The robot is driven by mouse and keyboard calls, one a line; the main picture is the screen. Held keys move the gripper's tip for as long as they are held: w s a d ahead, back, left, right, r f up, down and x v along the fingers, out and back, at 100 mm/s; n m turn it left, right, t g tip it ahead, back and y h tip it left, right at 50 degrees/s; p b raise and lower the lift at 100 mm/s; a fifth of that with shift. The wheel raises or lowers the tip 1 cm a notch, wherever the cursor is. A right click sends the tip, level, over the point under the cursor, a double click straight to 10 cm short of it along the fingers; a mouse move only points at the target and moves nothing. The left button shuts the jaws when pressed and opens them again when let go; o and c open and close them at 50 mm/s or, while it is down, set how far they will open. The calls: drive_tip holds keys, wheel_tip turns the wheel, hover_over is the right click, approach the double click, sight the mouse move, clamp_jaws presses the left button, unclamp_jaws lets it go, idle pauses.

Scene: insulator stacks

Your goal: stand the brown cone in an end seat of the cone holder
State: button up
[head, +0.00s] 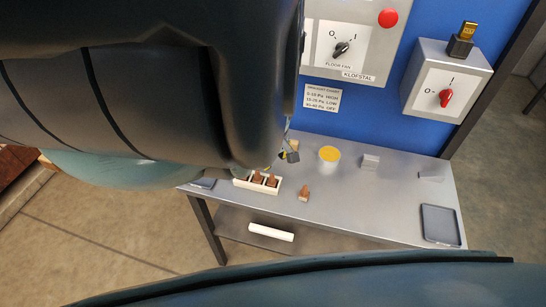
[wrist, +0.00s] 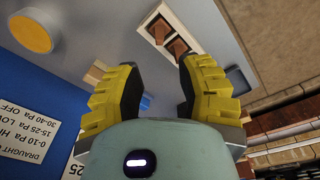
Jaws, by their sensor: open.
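A brown cone (head: 304,193) stands loose on the grey table, right of the white cone holder (head: 240,183). The holder carries two brown cones, side by side, in its middle and right part; its left end is partly behind my arm. The wrist view also shows the holder (wrist: 146,29) with two brown cones (wrist: 160,29) (wrist: 178,47), ahead of the fingertips. The loose cone does not show there. My gripper (wrist: 155,70) is open and empty, above the table. In the head view the gripper (head: 288,156) is mostly hidden by my arm.
A yellow-topped tin (head: 329,157), grey blocks (head: 370,163) and a dark tray (head: 440,225) stand on the table. A beige block (wrist: 95,74) is beside my left finger. Switch boxes (head: 446,85) hang behind.

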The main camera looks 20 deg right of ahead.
drive_tip(key=shift+r, duration=0.4)
